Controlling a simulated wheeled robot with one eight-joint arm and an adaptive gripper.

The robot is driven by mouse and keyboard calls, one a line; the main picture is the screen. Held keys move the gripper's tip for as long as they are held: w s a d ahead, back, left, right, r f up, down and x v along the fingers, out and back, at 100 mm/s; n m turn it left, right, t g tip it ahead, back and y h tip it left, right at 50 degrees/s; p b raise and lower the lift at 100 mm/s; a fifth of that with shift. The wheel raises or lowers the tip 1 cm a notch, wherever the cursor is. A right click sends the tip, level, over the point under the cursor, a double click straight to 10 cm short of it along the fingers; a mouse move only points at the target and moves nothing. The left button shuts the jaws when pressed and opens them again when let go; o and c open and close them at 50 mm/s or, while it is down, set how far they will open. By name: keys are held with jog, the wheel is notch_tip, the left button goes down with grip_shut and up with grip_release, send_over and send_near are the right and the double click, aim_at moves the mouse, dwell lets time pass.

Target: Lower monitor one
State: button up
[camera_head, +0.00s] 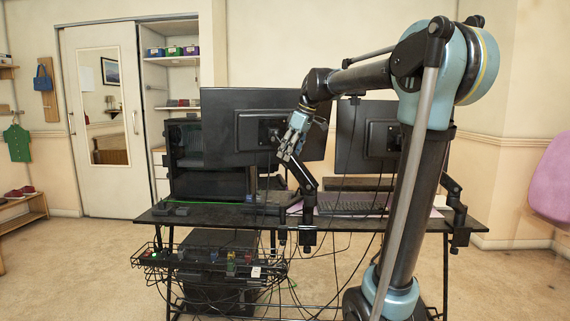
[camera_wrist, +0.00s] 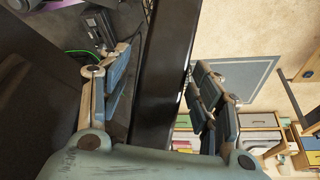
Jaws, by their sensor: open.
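Two black monitors stand with their backs to me in the head view: the left monitor (camera_head: 222,125) and the right monitor (camera_head: 354,135). I cannot tell which is monitor one. Each has a square mount plate and a jointed black support arm; the left one's arm (camera_head: 304,180) slopes down to the desk edge. My gripper (camera_head: 291,137) is in front of the left monitor's lower right back, beside its mount. In the wrist view my gripper (camera_wrist: 161,68) is open, with a black bar (camera_wrist: 163,85) between its fingers. Contact with the bar cannot be told.
The black desk (camera_head: 215,220) carries a computer case (camera_head: 187,150) at left and a keyboard (camera_head: 345,207) behind the support arms. Loose cables hang below the desk, around a wire tray (camera_head: 165,260). Open carpet lies to the left.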

jog(key=shift+x, duration=2.05)
